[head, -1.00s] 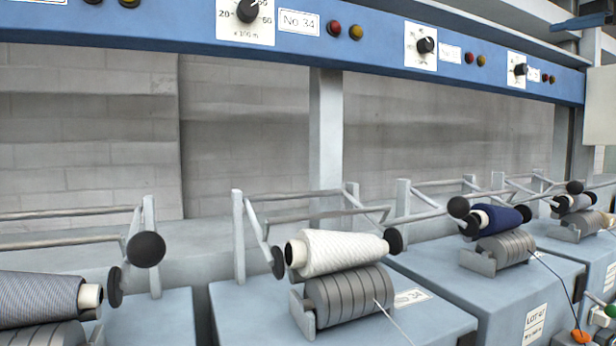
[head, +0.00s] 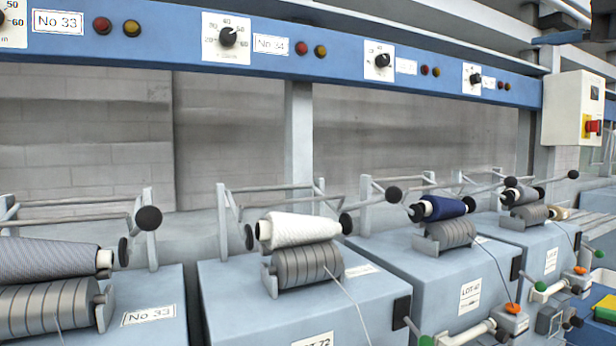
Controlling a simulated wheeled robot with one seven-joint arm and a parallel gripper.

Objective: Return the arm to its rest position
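My gripper and arm do not show clearly in the head view, so I cannot see whether the gripper is open or shut, or whether it holds anything. In front of me is a row of spinning positions. A white yarn cone (head: 303,229) lies on a grey grooved drum (head: 307,265) at the middle position. A grey-blue striped cone (head: 45,260) lies on its drum (head: 45,308) at the left. A dark blue cone (head: 442,207) lies on a drum to the right.
A blue rail (head: 160,47) with dials, number plates and lamps runs across the top. A switch box (head: 578,108) with a red switch hangs at the right. Cradle arms with black balls (head: 149,218) stick up by the cones. Green and orange knobs (head: 513,308) sit low right.

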